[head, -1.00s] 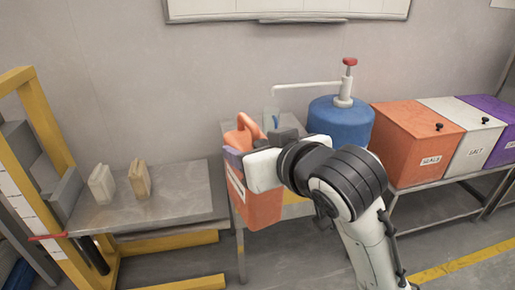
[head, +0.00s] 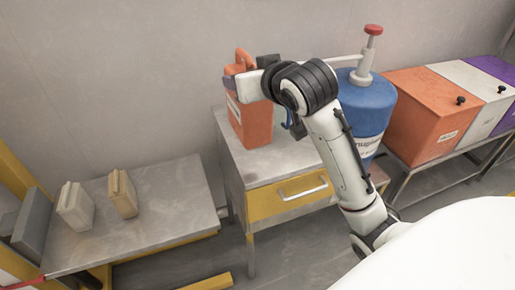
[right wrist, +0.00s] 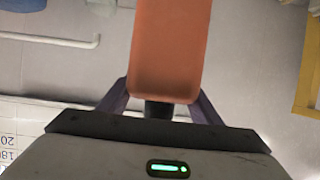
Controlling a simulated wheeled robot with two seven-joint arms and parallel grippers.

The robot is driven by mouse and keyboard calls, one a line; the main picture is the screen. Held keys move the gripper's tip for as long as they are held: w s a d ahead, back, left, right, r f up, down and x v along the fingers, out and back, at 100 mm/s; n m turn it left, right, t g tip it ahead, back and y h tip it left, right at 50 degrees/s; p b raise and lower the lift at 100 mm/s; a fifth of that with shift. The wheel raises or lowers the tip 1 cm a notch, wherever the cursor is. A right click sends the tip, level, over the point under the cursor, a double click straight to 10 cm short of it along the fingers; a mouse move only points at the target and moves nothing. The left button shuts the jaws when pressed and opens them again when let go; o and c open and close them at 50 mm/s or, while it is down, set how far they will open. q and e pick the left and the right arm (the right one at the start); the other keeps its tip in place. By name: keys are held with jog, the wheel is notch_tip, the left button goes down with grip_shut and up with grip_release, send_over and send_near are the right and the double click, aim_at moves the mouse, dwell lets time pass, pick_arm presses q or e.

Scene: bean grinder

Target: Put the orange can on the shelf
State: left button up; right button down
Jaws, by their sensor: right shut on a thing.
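The orange can (head: 252,124) is upright over the left part of a small metal table (head: 285,158). I cannot tell whether its base touches the tabletop. My right gripper (head: 240,88) is shut on it near its top, with the arm reaching in from the right. The can's orange body also fills the upper middle of the right wrist view (right wrist: 170,50), between the dark fingers. A low metal-topped shelf (head: 150,215) stands to the left, with a yellow frame. My left gripper is not in view.
A blue pump drum (head: 366,110) stands right of the small table. Orange, white and purple boxes line the right. A gap separates table and shelf.

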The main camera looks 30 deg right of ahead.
jog(key=w+d+f+b, duration=0.1)
jog(key=d+f, duration=0.3)
jog(key=f, duration=0.6)
jog(key=shift+w+d+m+h, duration=0.25)
jog(key=shift+w+m+h, duration=0.05)
jog(key=shift+w+m, duration=0.1)
jog(key=shift+f, duration=0.15)
jog(key=shift+f, duration=0.1)
jog(key=c, duration=0.7)
grip_release()
jog(key=shift+s+f, duration=0.1)
jog(key=shift+o, duration=0.6)
